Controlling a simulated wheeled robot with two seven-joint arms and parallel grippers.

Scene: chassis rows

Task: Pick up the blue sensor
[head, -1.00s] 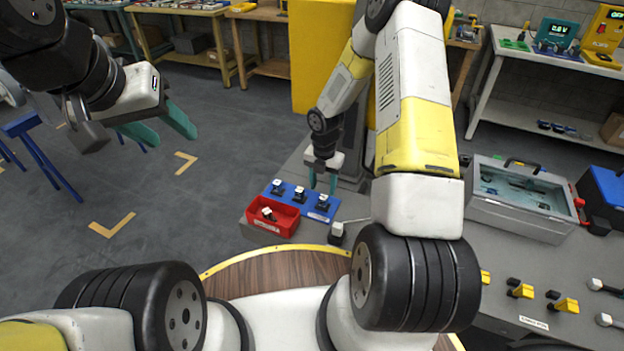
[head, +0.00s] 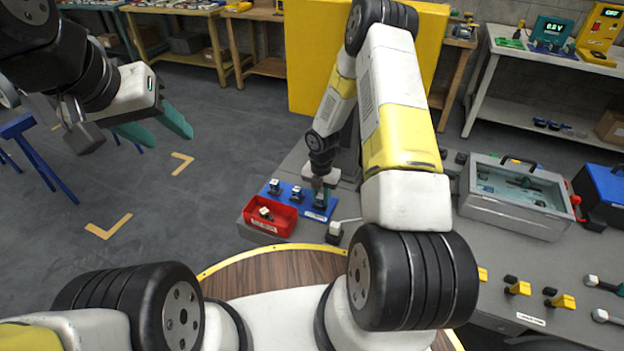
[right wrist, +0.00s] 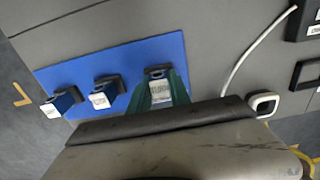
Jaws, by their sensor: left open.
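A blue board (head: 270,190) holds three small dark sensor-like pieces with white labelled ends, in a row. The left piece (right wrist: 64,101) and middle piece (right wrist: 104,94) stand free in the right wrist view, with bluish sides. The right piece (right wrist: 160,91) is between the teal fingers of my right gripper (right wrist: 161,94). These fingers are down at the board in the head view (head: 320,195). I cannot tell whether they press on the piece. My left gripper (head: 155,130) is open and empty above the floor, far from the board.
A red bin (head: 270,228) with a small piece inside stands in front of the board. A white-ended plug with a cable (head: 335,231) lies to its right. A grey case (head: 515,205) and yellow-black parts (head: 518,287) are further right on the bench.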

